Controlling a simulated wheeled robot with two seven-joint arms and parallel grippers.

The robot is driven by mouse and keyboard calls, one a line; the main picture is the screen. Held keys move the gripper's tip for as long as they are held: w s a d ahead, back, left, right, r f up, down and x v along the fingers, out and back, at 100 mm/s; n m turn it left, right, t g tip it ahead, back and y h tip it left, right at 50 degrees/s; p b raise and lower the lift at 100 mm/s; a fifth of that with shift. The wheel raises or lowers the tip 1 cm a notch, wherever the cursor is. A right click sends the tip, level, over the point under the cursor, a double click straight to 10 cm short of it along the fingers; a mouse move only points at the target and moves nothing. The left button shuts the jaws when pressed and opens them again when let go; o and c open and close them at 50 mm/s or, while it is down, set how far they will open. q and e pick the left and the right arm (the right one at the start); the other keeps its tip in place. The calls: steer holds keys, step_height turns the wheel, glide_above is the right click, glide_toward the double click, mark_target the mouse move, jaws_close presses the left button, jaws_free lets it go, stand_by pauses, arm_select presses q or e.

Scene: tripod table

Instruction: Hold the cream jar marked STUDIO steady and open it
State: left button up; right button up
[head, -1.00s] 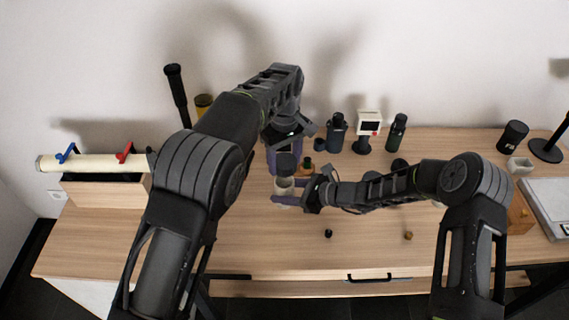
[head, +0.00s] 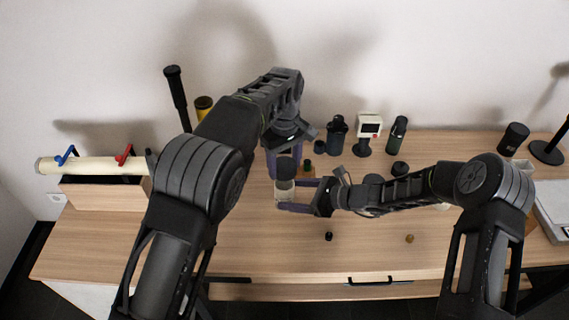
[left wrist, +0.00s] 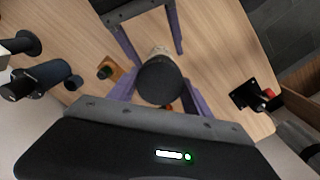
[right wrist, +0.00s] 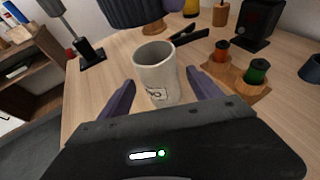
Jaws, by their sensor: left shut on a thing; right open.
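The cream jar (right wrist: 157,75) stands upright with its mouth open in the right wrist view; the end of its marking shows on its side. It also shows in the head view (head: 284,190). My left gripper (head: 285,157) is shut on the dark round lid (left wrist: 160,82), which is held above the jar and apart from it. The lid shows as a dark ribbed shape at the top of the right wrist view (right wrist: 135,10). My right gripper (right wrist: 162,88) is open, its fingers on either side of the jar with gaps.
A small wooden tray (right wrist: 235,80) with an orange-topped and a green-topped bottle (right wrist: 257,70) is close beside the jar. Dark bottles (head: 337,135) and a white-faced device (head: 369,128) stand behind. Two small knobs lie in front; the front left tabletop (head: 110,240) is clear.

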steer(key=b+v, duration=0.1)
steer(key=v, duration=0.7)
steer(key=shift+s+d+r, duration=0.15)
steer(key=shift+d+r, duration=0.1)
steer(key=shift+d, duration=0.1)
steer(key=shift+s, duration=0.15)
